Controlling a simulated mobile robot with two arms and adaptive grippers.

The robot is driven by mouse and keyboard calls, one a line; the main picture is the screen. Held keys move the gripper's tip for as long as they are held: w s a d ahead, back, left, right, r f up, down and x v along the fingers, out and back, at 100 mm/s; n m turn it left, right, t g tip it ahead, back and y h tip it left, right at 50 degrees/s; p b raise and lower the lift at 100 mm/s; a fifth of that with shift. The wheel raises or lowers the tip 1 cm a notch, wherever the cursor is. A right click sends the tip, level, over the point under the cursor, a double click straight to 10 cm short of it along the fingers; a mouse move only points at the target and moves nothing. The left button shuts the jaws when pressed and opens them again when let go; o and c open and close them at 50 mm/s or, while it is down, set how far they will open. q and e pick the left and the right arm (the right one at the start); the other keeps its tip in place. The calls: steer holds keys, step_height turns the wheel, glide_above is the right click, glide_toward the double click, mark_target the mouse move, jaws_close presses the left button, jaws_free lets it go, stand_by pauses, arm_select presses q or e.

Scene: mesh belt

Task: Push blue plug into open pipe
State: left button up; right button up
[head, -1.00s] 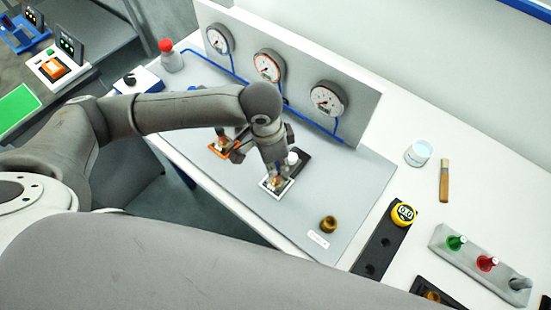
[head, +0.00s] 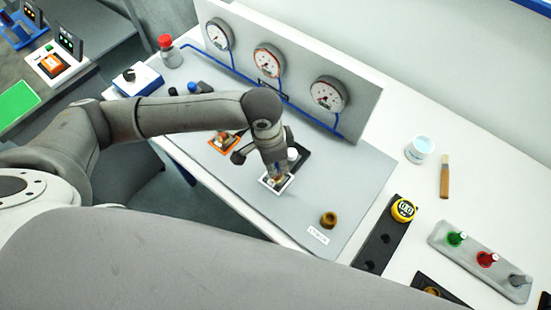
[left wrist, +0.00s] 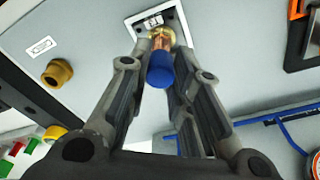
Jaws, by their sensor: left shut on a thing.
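The blue plug (left wrist: 160,70) sits between the fingers of my left gripper (left wrist: 165,52) in the left wrist view, in line with the copper pipe (left wrist: 162,42). The pipe stands at the white-framed fixture (left wrist: 183,22). Whether the plug is inside the pipe or only against its end cannot be told. In the head view my left gripper (head: 275,172) points down over the same white-framed fixture (head: 265,183), and its fingers hide most of the pipe and plug. My left gripper is shut on the blue plug. My right gripper is not in view.
An orange-framed fixture (head: 222,148) stands to the left. A brass fitting (head: 328,220) lies on the grey mat (head: 345,195). Gauges on a panel (head: 360,105) stand behind, with blue tubing. A black rack (head: 378,240) with a yellow-topped item is at right.

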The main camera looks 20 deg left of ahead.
arm_select(q)
steer(key=o, duration=1)
steer(key=shift+c, duration=0.2)
step_height(320, 180, up, 12)
steer(key=a, duration=0.1)
steer(key=shift+s, duration=0.4)
steer(key=shift+f, duration=0.1)
